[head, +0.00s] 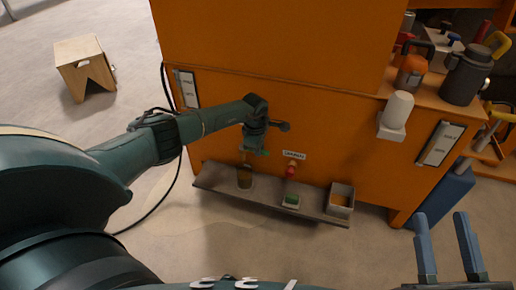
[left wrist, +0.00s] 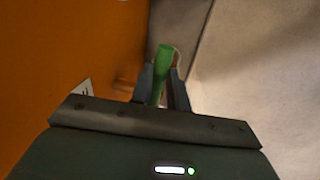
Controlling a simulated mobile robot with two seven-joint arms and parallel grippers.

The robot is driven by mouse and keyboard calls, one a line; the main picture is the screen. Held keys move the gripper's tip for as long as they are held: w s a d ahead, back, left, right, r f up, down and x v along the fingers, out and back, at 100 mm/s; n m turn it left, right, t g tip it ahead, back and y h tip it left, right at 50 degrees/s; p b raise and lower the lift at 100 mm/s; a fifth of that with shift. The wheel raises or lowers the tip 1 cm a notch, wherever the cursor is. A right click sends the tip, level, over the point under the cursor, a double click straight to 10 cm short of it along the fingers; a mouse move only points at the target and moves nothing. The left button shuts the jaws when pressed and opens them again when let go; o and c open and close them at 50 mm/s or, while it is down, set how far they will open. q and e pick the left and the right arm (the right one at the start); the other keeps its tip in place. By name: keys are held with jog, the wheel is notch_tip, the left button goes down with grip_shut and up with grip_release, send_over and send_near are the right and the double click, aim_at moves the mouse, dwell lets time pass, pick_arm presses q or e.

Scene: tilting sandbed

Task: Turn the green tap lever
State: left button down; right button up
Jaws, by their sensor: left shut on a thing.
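The green tap lever (left wrist: 162,72) stands between the two fingers of my left gripper (left wrist: 164,88) in the left wrist view. The fingers are shut on it. In the head view my left gripper (head: 258,150) is low against the orange cabinet front, and only a little green of the lever shows there. The tap body is mostly hidden by the gripper. My right gripper (head: 443,217) is open and empty at the lower right, away from the cabinet.
A grey shelf (head: 225,188) below the tap holds a brownish cup (head: 244,178), a green-topped piece (head: 291,201) and a square container (head: 340,200). A red knob (head: 291,171) is on the orange cabinet (head: 270,45). A wooden stool (head: 84,62) stands at far left.

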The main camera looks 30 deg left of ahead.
pick_arm(q)
jog(key=shift+w+a+n, duration=0.1)
jog(key=shift+w+n, duration=0.1)
jog(key=shift+n, duration=0.2)
pick_arm(e)
jog(key=shift+w, duration=0.15)
jog(key=shift+f, duration=0.2)
pick_arm(q)
jog(key=c, duration=1.3)
grip_release()
jog(key=shift+c, duration=0.2)
jog(key=shift+r, duration=0.2)
jog(key=r+p, duration=0.2)
jog(key=r, duration=0.1)
jog(key=r+p, duration=0.1)
jog(key=shift+s+r, duration=0.2)
jog(key=shift+s, duration=0.15)
notch_tip(320, 180, up, 8)
jog(key=s+p, duration=0.1)
jog(key=p, duration=0.2)
jog(key=shift+s+d+p, duration=0.3)
jog(key=shift+s+p, duration=0.1)
pick_arm(e)
jog(key=shift+s+d+f+g+h, duration=0.2)
jog(key=shift+f+g+h, duration=0.15)
jog(key=shift+h, duration=0.15)
jog(key=shift+s+d+f+g+h, duration=0.2)
jog(key=shift+f+g+h, duration=0.1)
jog(key=shift+h, duration=0.2)
